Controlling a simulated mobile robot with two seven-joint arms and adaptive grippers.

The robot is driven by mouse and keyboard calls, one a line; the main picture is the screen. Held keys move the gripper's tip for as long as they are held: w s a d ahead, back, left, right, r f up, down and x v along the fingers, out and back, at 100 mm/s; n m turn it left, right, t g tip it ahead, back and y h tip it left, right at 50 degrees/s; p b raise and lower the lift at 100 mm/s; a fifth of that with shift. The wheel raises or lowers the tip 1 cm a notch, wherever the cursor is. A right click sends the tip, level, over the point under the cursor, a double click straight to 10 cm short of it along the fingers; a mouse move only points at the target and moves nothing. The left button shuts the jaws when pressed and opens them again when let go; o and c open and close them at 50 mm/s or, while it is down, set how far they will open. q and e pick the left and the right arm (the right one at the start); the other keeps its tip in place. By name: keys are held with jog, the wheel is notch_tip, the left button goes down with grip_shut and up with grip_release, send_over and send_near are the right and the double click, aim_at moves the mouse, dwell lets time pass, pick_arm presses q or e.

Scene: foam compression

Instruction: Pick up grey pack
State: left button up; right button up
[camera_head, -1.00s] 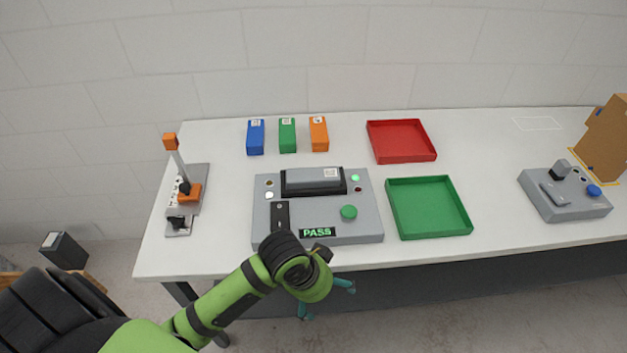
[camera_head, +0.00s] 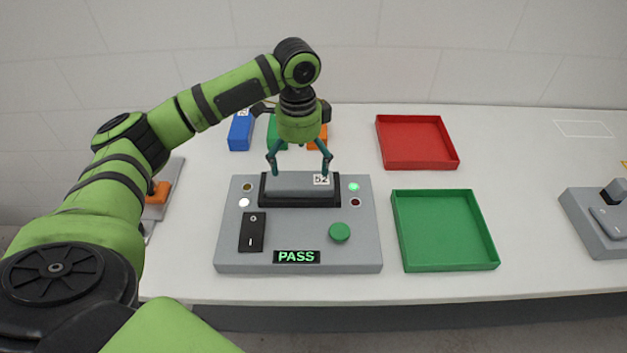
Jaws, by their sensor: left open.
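The grey pack (camera_head: 290,183) lies in the black-edged slot at the back of the grey tester (camera_head: 310,255). It carries a white label marked 52 at its right end. My left gripper (camera_head: 301,172) is open above the pack. Its teal fingers point down, one towards the left part and one towards the right end of the pack. I cannot tell whether the fingertips touch it. The tester's display (camera_head: 296,257) reads PASS in green. My right gripper is not in view.
A red tray (camera_head: 415,145) and a green tray (camera_head: 444,228) stand empty right of the tester. Blue (camera_head: 240,132), green (camera_head: 278,130) and orange (camera_head: 316,132) packs stand behind, partly covered by my arm. Another grey device (camera_head: 590,226) is at the far right.

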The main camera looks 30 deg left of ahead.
aim_at(299, 184)
pick_arm(q)
jog(key=shift+s+f+p, duration=0.3)
jog(key=shift+s+p, duration=0.05)
jog(key=shift+s, duration=0.55)
notch_tip(299, 184, down, 2)
jog(key=shift+d+f+p, duration=0.1)
jog(key=shift+f+p, duration=0.1)
jog(key=shift+p, duration=0.25)
jog(key=f, duration=0.2)
jog(key=shift+w+f, duration=0.2)
jog(key=shift+f, duration=0.3)
jog(key=c, duration=1)
jog(key=shift+c, duration=0.7)
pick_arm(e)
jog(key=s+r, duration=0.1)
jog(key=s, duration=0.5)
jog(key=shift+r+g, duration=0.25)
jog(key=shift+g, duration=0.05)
